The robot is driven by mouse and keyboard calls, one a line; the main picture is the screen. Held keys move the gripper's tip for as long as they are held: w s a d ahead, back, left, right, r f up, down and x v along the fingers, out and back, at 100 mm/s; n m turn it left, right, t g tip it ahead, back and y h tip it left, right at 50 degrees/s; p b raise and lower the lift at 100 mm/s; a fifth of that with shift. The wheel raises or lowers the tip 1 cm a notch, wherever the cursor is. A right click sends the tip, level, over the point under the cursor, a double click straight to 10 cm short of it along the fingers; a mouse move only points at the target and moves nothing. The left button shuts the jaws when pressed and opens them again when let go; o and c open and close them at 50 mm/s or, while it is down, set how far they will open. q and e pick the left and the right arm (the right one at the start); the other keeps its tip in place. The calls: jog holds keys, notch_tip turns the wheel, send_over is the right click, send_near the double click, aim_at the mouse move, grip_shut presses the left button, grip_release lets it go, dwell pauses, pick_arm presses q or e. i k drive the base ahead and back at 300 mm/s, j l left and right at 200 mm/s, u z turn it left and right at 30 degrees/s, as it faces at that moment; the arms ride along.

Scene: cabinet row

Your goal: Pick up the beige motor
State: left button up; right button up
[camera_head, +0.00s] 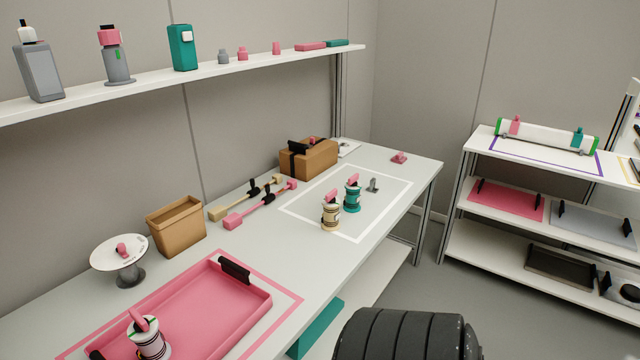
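The beige motor (331,214) stands upright on the white table (255,242), inside a white taped outline (296,221). It is a short banded cylinder with a pink part on top. A teal motor (352,198) of similar shape, also with a pink top, stands just behind it to the right. A white motor (151,344) with a pink top sits in the pink tray (258,301) at the front left. Neither of my grippers shows in this view.
A grey bracket (373,185) stands beside the teal motor. Behind are a brown toolbox (309,158), a pink-headed mallet (240,218), a beige-headed one (222,211), and a brown bin (177,226). A shelf rack (480,218) stands right. The table right of the beige motor is clear.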

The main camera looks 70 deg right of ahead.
aim_at(329, 221)
jog(key=i+z, duration=0.1)
jog(key=z, duration=0.25)
jog(key=i+z, duration=0.1)
jog(key=z, duration=0.65)
jog(key=i+j, duration=0.05)
jog(key=j, duration=0.05)
